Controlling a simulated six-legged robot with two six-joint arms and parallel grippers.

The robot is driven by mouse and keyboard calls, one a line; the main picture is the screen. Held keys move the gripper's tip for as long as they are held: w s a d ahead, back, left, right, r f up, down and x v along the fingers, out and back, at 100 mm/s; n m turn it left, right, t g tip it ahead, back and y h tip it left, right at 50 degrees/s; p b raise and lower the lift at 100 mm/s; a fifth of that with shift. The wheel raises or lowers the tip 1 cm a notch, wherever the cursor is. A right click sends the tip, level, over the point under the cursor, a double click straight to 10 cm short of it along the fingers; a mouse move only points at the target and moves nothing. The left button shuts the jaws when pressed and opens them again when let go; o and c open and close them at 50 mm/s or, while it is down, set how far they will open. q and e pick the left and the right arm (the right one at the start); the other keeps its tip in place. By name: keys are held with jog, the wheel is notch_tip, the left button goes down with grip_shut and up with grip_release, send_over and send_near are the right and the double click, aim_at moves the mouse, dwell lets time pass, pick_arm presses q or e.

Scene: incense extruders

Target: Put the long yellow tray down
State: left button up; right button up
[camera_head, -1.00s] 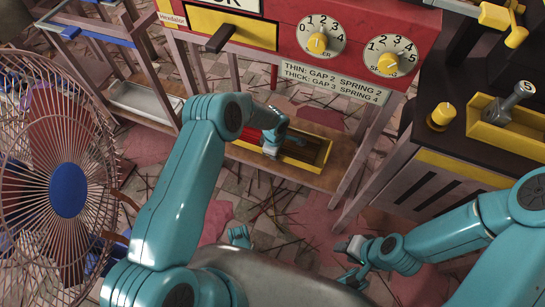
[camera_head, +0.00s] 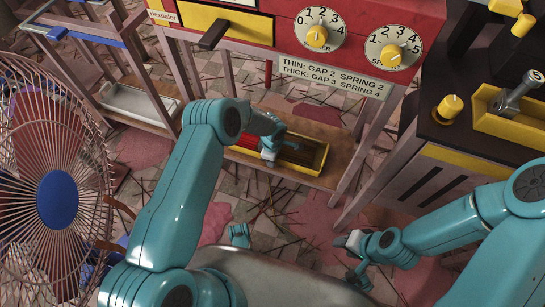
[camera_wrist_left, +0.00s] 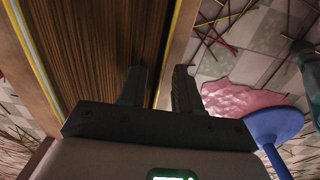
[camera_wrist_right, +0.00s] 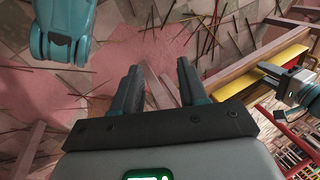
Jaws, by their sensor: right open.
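The long yellow tray (camera_head: 324,160) is at the wooden shelf under the red machine, with red and brown contents inside. My left gripper (camera_head: 268,152) is at its near long side. Brown sticks fill the tray there. Whether its underside touches the shelf is hidden. The tray also shows in the right wrist view (camera_wrist_right: 240,82). My right gripper (camera_head: 352,262) is open and empty above the floor, away from the tray (camera_wrist_right: 160,85).
The wooden shelf (camera_head: 318,182) has a bare front strip. A grey tray (camera_head: 142,100) sits on a stand at left. A fan (camera_head: 25,190) stands at far left, and a dark-topped bench (camera_head: 470,130) at right. Sticks litter the floor.

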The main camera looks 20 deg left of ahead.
pick_arm(q)
notch_tip(320, 180, up, 12)
jog(key=p, duration=0.4)
jog(key=s+d+r+m+h, duration=0.1)
jog(key=s+m+h, duration=0.1)
jog(key=s+m, duration=0.5)
jog(key=s+d+m+h, duration=0.2)
jog(key=s+m, duration=0.6)
jog(key=s, duration=1.1)
jog(key=shift+d+r, duration=0.3)
jog(key=shift+r, duration=0.1)
jog(key=shift+s, duration=0.15)
